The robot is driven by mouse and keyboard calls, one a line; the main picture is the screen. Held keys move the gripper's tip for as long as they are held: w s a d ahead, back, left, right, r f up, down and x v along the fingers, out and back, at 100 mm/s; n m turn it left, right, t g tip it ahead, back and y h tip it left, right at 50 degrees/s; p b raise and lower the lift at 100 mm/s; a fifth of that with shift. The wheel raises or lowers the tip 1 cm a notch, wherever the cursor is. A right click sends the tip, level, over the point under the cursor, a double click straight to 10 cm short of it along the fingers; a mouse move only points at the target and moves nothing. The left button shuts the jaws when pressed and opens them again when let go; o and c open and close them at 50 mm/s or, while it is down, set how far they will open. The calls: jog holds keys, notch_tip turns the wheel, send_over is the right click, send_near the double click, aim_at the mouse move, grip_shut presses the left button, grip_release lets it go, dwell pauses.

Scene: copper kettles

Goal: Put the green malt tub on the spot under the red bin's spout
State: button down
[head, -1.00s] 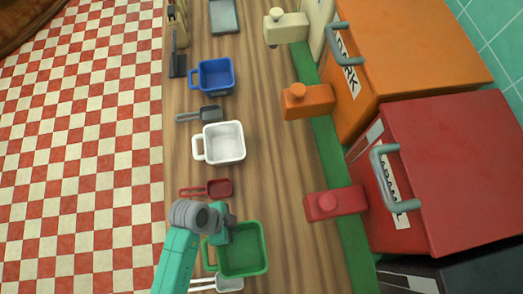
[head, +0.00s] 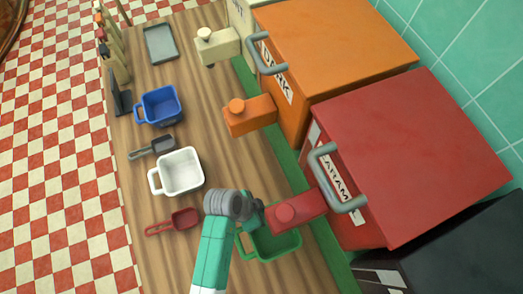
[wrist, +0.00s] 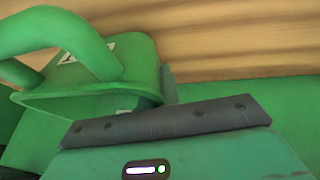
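The green malt tub (head: 283,246) is at the lower middle of the head view, just below and partly behind the red bin's spout (head: 297,210). My gripper (head: 256,211) is at the tub's upper left edge, by the spout. Its fingertips are mostly hidden, but the tub has travelled with it, so it is shut on the tub. In the wrist view a green handle (wrist: 62,32) shows close up beyond my teal finger. The red bin (head: 420,155) stands to the right. The spot under the spout is hidden, and I cannot tell whether the tub touches the counter.
The orange bin (head: 340,50) and its spout (head: 249,115) are farther back. A white tub (head: 180,172), a blue tub (head: 160,106), a red scoop (head: 180,219) and a grey scoop (head: 155,147) lie left on the wooden counter (head: 215,160). A dark bin (head: 450,245) is lower right.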

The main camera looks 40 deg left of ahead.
jog(key=shift+w, duration=0.3)
jog(key=shift+w+d+f, duration=0.1)
jog(key=shift+w+f, duration=0.05)
jog(key=shift+w, duration=0.45)
notch_tip(320, 180, down, 3)
jog(key=shift+b, duration=0.4)
jog(key=shift+f, duration=0.2)
jog(key=shift+f, duration=0.1)
jog(key=c, duration=1.6)
grip_release()
jog(key=shift+c, duration=0.2)
